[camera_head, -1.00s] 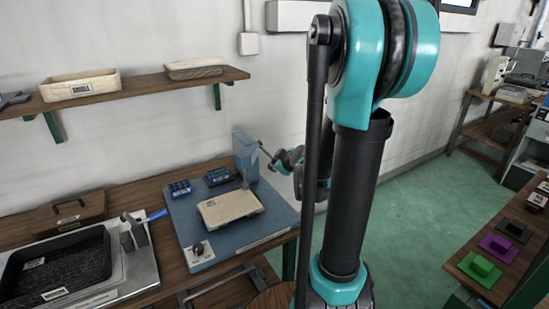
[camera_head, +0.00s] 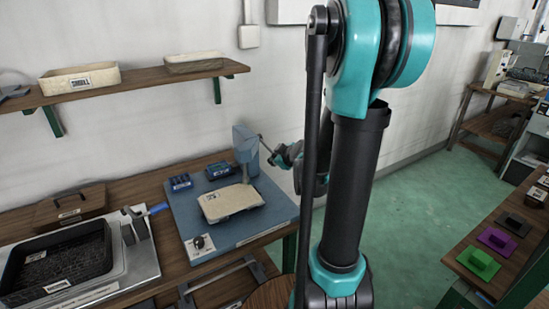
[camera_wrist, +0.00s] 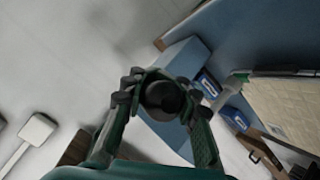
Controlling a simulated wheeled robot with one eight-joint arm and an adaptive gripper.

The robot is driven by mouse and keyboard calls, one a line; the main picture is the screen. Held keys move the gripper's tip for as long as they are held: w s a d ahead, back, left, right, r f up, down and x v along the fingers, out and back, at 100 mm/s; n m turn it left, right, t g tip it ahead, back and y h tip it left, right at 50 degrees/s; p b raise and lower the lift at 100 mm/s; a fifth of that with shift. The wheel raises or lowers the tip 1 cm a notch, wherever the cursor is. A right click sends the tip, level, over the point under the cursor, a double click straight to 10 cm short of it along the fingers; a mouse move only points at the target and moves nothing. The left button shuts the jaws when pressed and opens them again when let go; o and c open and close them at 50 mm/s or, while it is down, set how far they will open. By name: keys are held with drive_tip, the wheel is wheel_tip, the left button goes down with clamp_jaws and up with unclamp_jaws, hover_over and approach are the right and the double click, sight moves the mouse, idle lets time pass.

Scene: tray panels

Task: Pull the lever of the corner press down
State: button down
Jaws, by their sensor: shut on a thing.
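The corner press (camera_head: 243,143) is a blue-grey column at the back of a blue base plate (camera_head: 181,215). Its thin dark lever (camera_head: 265,146) slopes down to the right from the column. My gripper (camera_head: 279,153) is at the lever's outer end, right of the press. In the wrist view, the fingers of my gripper (camera_wrist: 157,92) are closed around the lever's round black knob (camera_wrist: 160,97). A beige tray panel (camera_head: 218,208) lies on the base plate in front of the column, under the press head.
Two small blue boxes (camera_head: 181,182) sit behind the tray panel, and a dial (camera_head: 199,243) is at the plate's front left. A black bin (camera_head: 55,263) stands at left. A shelf (camera_head: 140,80) with trays hangs above. The green floor (camera_head: 420,220) at right is open.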

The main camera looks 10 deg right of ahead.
drive_tip(key=shift+s+a+f, duration=0.1)
drive_tip(key=shift+s+a, duration=0.05)
drive_tip(key=shift+a, duration=0.15)
drive_tip(key=c, duration=1.2)
unclamp_jaws()
drive_tip(key=shift+s+d+r, duration=0.2)
drive_tip(key=shift+s+d, duration=0.05)
drive_tip(key=shift+s, duration=0.5)
drive_tip(key=shift+s+d+r, duration=0.15)
drive_tip(key=shift+s+d, duration=0.05)
drive_tip(key=shift+s, duration=0.5)
drive_tip(key=s+d+r, duration=0.1)
drive_tip(key=s, duration=0.4)
drive_tip(key=s+d+r, duration=0.1)
drive_tip(key=s, duration=0.4)
drive_tip(key=s+d+r, duration=0.1)
drive_tip(key=s, duration=0.5)
drive_tip(key=shift+d+r, duration=0.1)
drive_tip(key=shift+d, duration=0.3)
